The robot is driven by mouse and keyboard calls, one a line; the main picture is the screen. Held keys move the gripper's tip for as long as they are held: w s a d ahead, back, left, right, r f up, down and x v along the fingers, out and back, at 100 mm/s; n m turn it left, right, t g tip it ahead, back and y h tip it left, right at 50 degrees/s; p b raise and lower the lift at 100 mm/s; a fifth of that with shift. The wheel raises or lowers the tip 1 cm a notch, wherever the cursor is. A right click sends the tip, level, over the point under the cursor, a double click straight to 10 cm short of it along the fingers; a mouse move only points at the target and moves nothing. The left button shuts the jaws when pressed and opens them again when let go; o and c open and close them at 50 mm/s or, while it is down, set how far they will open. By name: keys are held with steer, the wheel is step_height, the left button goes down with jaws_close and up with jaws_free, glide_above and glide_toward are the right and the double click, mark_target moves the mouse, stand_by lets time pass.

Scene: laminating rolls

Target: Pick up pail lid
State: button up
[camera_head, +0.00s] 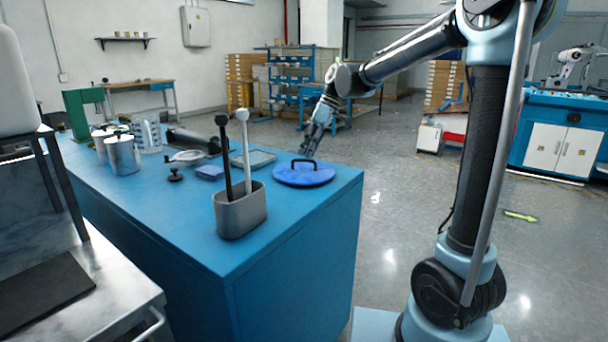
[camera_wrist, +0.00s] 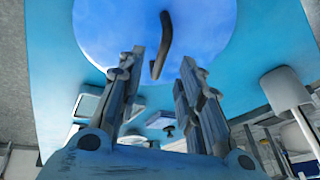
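The pail lid (camera_head: 313,174) is a round blue disc with a black bar handle (camera_head: 304,162) on top. It lies flat on the blue bench near its right end. My gripper (camera_head: 309,154) is just above the lid, close to the handle, pointing down. In the wrist view my gripper (camera_wrist: 158,80) is open, with its two fingers apart. The lid (camera_wrist: 110,25) fills the top of that view, and its dark handle (camera_wrist: 164,45) shows between and beyond the fingertips.
The blue bench (camera_head: 290,243) also holds a grey holder (camera_head: 240,210) with a black and a white rod, a grey tray (camera_head: 254,158), a dark knob (camera_head: 176,175) and metal pots (camera_head: 122,155). Open floor lies right of the bench. A metal side table (camera_head: 110,290) stands front left.

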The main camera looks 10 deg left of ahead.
mark_target(304, 167)
steer(key=shift+x, duration=1.8)
steer(key=shift+w, duration=0.15)
jaws_close()
